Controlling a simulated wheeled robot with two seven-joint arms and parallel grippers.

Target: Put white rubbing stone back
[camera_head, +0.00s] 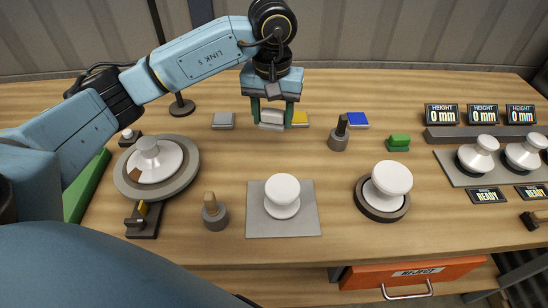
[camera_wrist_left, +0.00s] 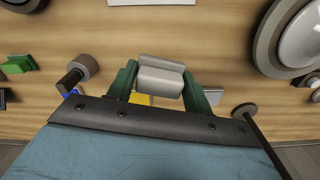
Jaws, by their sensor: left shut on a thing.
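My left gripper (camera_head: 272,115) is over the back middle of the table, pointing down. Its green fingers are shut on the white rubbing stone (camera_head: 271,118), a pale block. In the left wrist view the stone (camera_wrist_left: 161,82) sits between the two fingers (camera_wrist_left: 160,88). Whether it touches the table is hard to tell. A yellow block (camera_head: 300,119) lies just right of the gripper, partly hidden. A grey block (camera_head: 223,121) lies to its left and a blue-topped block (camera_head: 357,120) farther right. My right gripper is not in view.
A green block (camera_head: 398,142) and a dark-handled tool in a round holder (camera_head: 338,142) stand to the right. White insulators stand on a turntable (camera_head: 187,178), a grey mat (camera_head: 254,222) and a dark ring (camera_head: 368,209). A black-based stand (camera_head: 181,107) is left of the gripper.

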